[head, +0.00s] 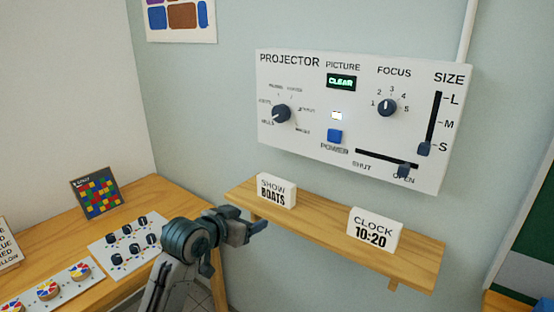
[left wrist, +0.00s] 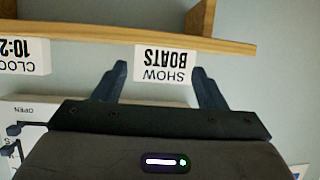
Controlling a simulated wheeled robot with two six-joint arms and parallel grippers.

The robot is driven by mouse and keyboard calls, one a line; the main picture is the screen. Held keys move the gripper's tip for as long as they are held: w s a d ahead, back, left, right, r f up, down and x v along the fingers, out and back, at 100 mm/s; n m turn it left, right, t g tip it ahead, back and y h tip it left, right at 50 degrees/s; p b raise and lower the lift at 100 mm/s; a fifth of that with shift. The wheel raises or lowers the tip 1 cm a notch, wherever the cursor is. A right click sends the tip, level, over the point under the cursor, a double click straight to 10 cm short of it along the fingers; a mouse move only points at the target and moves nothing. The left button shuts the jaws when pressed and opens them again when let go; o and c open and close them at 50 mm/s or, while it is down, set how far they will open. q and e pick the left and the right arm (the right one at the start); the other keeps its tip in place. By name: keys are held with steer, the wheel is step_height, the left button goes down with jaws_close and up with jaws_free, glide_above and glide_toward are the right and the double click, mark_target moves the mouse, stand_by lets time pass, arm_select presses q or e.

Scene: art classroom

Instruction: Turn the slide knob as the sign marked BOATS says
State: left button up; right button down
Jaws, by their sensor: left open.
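The projector panel (head: 350,160) hangs on the wall. Its slide knob (head: 281,114), dark and round, is at the left among small, mostly unreadable labels; its pale mark points lower left. The white sign "SHOW BOATS" (head: 276,191) stands on the wooden shelf below. My left gripper (head: 262,226) is open and empty, in front of the shelf's left end, below the panel and the knob. In the left wrist view the sign (left wrist: 163,62) appears upside down between the open fingers (left wrist: 160,78), beyond them. The slide knob is not visible there.
The shelf (head: 325,232) juts out under the panel and also holds a "CLOCK 10:20" sign (head: 374,231). The panel also has a focus knob (head: 387,107), a blue power button (head: 335,136) and sliders. A table (head: 50,247) with boards and knobs is at left.

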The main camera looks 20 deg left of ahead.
mark_target(278, 115)
arm_select(q)
steer(key=w+r+m+t+h, duration=0.1)
steer(key=w+r+t, duration=0.15)
steer(key=r, duration=0.85)
steer(key=w+r+t+h, duration=0.15)
steer(key=w+r, duration=0.25)
steer(key=r, duration=0.7)
steer(key=p+x, duration=0.1)
steer(key=x, duration=0.2)
steer(key=p+x, duration=0.1)
steer(key=x, duration=0.2)
steer(key=p+x, duration=0.1)
steer(key=x, duration=0.2)
steer(key=shift+w+a+f, duration=0.2)
steer(key=shift+w, duration=0.1)
steer(key=shift+w+d+f, duration=0.1)
steer(key=shift+w+d, duration=0.05)
steer(key=shift+w, duration=0.25)
steer(key=c, duration=1)
